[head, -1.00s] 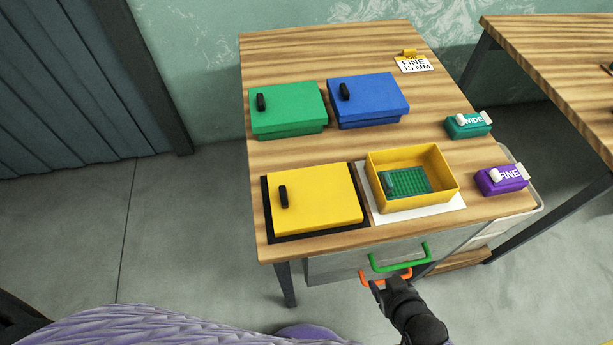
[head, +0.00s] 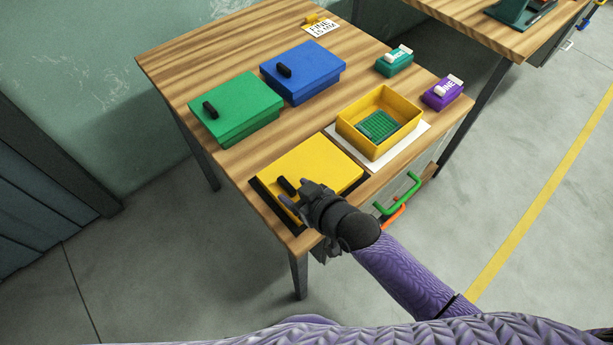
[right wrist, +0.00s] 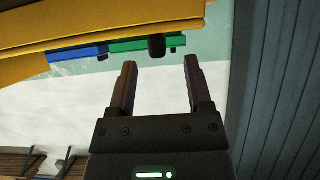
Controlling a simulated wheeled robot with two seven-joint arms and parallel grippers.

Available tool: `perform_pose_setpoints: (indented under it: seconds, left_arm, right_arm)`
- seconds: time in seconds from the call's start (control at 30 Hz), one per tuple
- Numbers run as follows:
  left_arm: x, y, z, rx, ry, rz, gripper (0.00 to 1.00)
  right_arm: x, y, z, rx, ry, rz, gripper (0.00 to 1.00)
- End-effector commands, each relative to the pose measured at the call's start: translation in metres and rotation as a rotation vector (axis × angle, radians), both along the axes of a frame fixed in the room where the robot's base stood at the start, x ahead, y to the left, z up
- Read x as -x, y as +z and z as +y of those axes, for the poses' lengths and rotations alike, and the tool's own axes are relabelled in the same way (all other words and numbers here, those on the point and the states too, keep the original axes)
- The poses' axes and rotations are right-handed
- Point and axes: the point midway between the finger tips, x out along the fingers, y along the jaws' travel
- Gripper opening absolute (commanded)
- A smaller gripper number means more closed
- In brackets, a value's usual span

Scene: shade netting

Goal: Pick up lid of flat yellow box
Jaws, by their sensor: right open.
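The flat yellow lid (head: 318,166) with a black handle (head: 286,186) lies on a dark mat at the table's front left corner. My right gripper (head: 290,197) is open beside the handle in the head view, its hand partly covering the lid's front edge. In the right wrist view the open, empty fingers (right wrist: 160,82) point toward the yellow lid's edge (right wrist: 100,30), with a gap between them and a dark handle (right wrist: 157,47) beyond. Contact with the lid does not show. My left gripper is not in view.
An open yellow box (head: 347,127) with a green mesh inside stands on a white sheet. Green (head: 240,100) and blue (head: 305,65) lidded boxes stand behind. Teal (head: 394,62) and purple (head: 443,92) labelled blocks are at right. Drawer handles (head: 400,195) jut from the table's front.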

Motion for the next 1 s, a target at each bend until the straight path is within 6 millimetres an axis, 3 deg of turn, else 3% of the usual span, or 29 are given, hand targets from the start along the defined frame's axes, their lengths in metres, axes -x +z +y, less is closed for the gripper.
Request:
perform_pose_setpoints:
  seconds: [0.13, 0.37, 0.67, 1.0]
  left_arm:
    - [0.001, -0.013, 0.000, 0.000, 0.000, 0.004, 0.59]
    - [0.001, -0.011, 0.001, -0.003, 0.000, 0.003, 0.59]
    - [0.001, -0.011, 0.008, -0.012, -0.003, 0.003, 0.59]
    - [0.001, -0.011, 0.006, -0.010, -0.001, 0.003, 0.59]
  right_arm:
    - [-0.016, -0.013, 0.011, -0.001, 0.000, 0.001, 0.65]
    - [-0.018, -0.012, 0.012, 0.001, 0.000, 0.001, 0.65]
    - [-0.018, -0.012, 0.012, 0.001, 0.000, 0.001, 0.01]
    - [-0.018, -0.012, 0.012, 0.001, 0.000, 0.001, 0.00]
